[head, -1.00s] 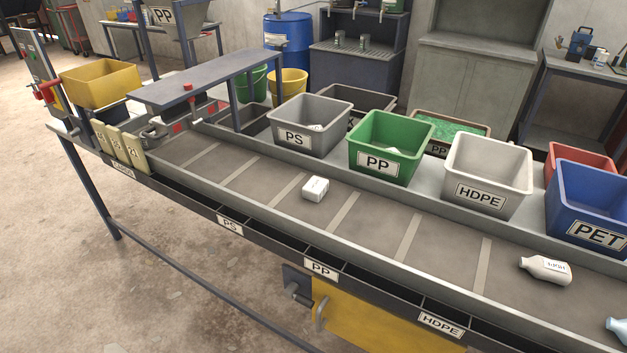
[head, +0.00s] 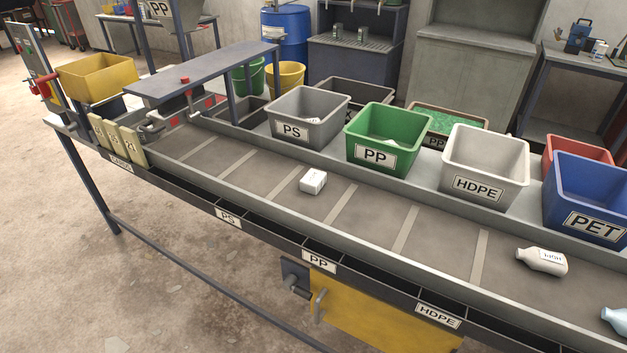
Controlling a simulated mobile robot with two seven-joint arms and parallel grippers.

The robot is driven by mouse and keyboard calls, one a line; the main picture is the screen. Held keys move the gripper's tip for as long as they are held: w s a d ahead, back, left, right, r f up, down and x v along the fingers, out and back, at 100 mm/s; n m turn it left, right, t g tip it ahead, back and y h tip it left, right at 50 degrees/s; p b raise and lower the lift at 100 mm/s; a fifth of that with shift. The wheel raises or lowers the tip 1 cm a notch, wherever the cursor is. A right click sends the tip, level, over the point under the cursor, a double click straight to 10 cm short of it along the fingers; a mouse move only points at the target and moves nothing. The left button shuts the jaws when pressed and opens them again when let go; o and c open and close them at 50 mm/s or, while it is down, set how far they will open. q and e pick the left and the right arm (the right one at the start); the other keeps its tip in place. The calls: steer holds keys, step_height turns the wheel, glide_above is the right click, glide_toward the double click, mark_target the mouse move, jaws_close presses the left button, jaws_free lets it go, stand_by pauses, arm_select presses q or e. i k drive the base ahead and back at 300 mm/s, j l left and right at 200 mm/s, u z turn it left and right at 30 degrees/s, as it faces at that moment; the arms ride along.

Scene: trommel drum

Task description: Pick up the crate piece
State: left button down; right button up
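Neither gripper is in the head view. No piece can be told for certain as the crate piece. A small white block (head: 313,181) lies on the belt (head: 265,182) near its middle, apart from other things. A pale blue bottle (head: 616,320) is cut off by the right edge. A small grey shape (head: 150,129) shows at the belt's far left end, too small and hidden to identify.
Behind the belt stand the grey PS bin (head: 305,118), green PP bin (head: 386,138), white HDPE bin (head: 484,166) and blue PET bin (head: 590,198). A raised grey shelf (head: 205,73) overhangs the left end. A yellow bin (head: 98,77) stands beyond it. Labelled slots line the front edge.

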mark_target(314, 180)
steer(key=i+j+z, duration=0.1)
steer(key=j, duration=0.25)
steer(key=i+j, duration=0.15)
steer(key=j, duration=0.25)
steer(key=i+j+z, duration=0.15)
steer(key=j, duration=0.6)
steer(key=i+z, duration=0.05)
